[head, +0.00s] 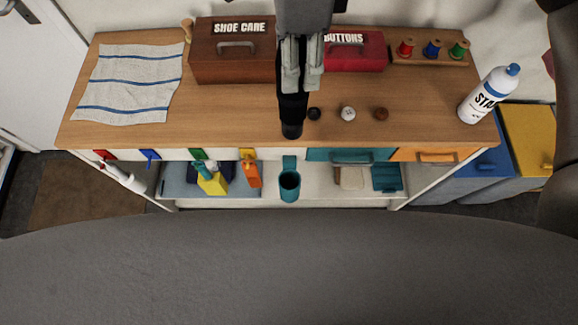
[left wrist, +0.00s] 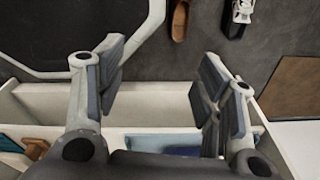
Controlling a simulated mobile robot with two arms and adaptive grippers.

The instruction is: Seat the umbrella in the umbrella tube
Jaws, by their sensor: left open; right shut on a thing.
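My right gripper (head: 303,88) is shut on a dark folded umbrella (head: 292,112), which hangs roughly upright with its end pointing down. The umbrella's lower end shows against the worktop, just above its front edge in the picture. The teal umbrella tube (head: 289,188) is at the front of the unit, below that edge, with its round mouth facing up. The umbrella's end is apart from the tube and almost in line above it in the head view. The umbrella's upper part is hidden by the gripper. My left gripper (left wrist: 160,80) is open and empty in the left wrist view.
On the worktop (head: 230,125) stand a shoe care box (head: 225,65), a red buttons box (head: 355,58), thread spools (head: 433,50) and a starch bottle (head: 488,95). Loose buttons (head: 348,113) lie near the umbrella.

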